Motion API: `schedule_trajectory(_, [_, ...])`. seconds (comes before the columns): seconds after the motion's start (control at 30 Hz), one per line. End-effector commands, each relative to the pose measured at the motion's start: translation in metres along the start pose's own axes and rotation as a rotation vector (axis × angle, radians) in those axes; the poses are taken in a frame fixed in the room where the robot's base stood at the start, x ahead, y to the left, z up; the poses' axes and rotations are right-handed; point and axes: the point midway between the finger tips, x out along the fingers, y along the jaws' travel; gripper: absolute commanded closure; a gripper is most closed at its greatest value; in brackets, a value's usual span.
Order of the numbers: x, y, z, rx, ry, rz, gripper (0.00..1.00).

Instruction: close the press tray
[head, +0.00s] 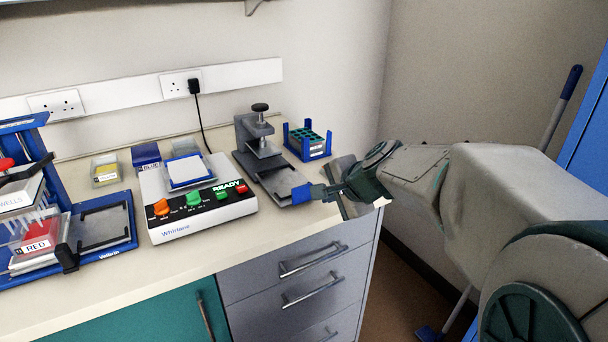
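The grey press (247,140) with a black knob on top stands toward the right end of the bench. Its flat grey tray (281,183) sticks out at the front, toward the bench edge. A blue piece (302,194) sits at the tray's front right end. My gripper (317,192) reaches in from the right, its fingertips at the blue piece, touching or nearly so. The fingers look close together, but I cannot tell whether they are shut on it.
A blue rack of tubes (307,142) stands right of the press. The white Whirlane device (203,222), reading READY, stands left of the tray. A blue-framed station (122,243) is at the far left. The bench's front edge (232,262) runs above drawers (300,262).

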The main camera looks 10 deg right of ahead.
Motion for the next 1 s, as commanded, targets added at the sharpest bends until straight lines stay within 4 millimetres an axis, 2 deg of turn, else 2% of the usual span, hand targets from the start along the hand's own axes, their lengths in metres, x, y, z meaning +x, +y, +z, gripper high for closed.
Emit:
schedule_trajectory(0.03, [0.014,0.003,0.001,0.001,-0.003,0.004,1.0])
schedule_trajectory(0.27, [0.059,0.003,0.001,0.0,-0.002,0.004,1.0])
schedule_trajectory(0.33, [0.063,-0.009,0.001,-0.002,-0.002,0.002,1.0])
schedule_trajectory(0.53, [0.078,-0.023,0.001,-0.003,-0.001,0.002,1.0])
schedule_trajectory(1.0, [0.083,-0.027,0.001,-0.002,-0.001,0.001,1.0])
